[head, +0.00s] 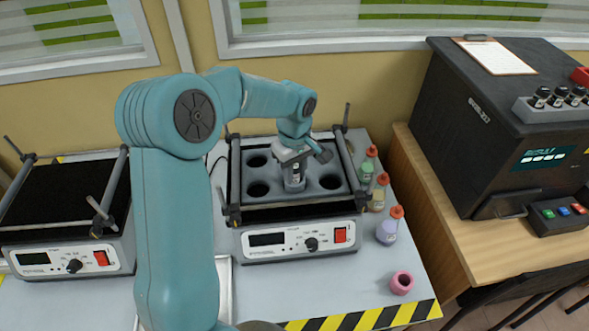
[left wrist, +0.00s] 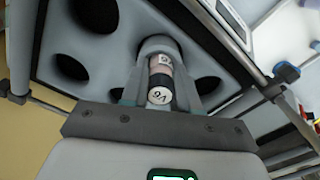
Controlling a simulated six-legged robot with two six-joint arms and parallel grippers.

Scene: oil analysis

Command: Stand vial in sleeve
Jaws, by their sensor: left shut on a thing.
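My left gripper (head: 294,160) is over the middle of a grey tray with several round holes (head: 330,181). It is shut on a small vial; in the left wrist view the vial (left wrist: 160,68) shows a pale label and a white top with dark marks, between the fingers (left wrist: 160,92). A grey cylindrical sleeve (left wrist: 157,44) stands in the middle of the tray, and the vial's far end appears to be inside its mouth. How deep it sits is hidden. The sleeve also shows below the gripper in the head view (head: 294,182). My right gripper is not in view.
The tray is on a shaker (head: 300,242) with upright side bars. Another shaker (head: 70,235) stands at left. A dark machine (head: 490,130) stands on a wooden table.

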